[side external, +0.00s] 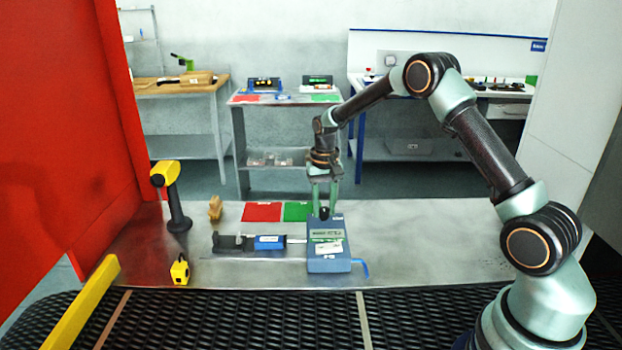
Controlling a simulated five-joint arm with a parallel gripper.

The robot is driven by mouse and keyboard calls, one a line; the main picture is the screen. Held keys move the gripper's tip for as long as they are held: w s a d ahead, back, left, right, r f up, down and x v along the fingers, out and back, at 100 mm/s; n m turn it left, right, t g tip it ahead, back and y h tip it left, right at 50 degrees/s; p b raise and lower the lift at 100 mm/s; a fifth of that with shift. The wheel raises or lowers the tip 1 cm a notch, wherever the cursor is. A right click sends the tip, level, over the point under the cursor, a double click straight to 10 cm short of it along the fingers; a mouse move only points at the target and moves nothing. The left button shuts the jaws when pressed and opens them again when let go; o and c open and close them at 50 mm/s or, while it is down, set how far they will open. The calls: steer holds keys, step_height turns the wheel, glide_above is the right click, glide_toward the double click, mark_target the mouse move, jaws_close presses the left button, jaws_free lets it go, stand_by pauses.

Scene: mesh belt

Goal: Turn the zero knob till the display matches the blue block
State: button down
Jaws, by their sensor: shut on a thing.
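My gripper (324,212) points straight down at the back of a blue-grey display box (328,265). Its fingers are shut on a small dark knob (324,213) on top of the box. The box has a greenish display (327,234) on its top face, too small to read. A white label lies below the display. To the left, a blue block (269,242) sits in a dark slide or vice-like fixture (230,243). A thin rod runs from the fixture toward the box. Any marking on the blue block is too small to read.
A red mat (262,212) and a green mat (298,211) lie behind. A yellow-black scanner (175,198), a wooden piece (215,208) and a yellow tape measure (180,270) stand left. The mesh belt (250,318) runs in front; the right bench is clear.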

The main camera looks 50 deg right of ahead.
steer(key=n, duration=0.5)
steer(key=shift+a+n, duration=0.1)
steer(key=shift+n, duration=0.3)
steer(key=n, duration=0.5)
steer(key=shift+w+n, duration=0.1)
steer(key=shift+n, duration=0.3)
steer(key=shift+r, duration=0.1)
steer(key=c, duration=0.5)
jaws_free()
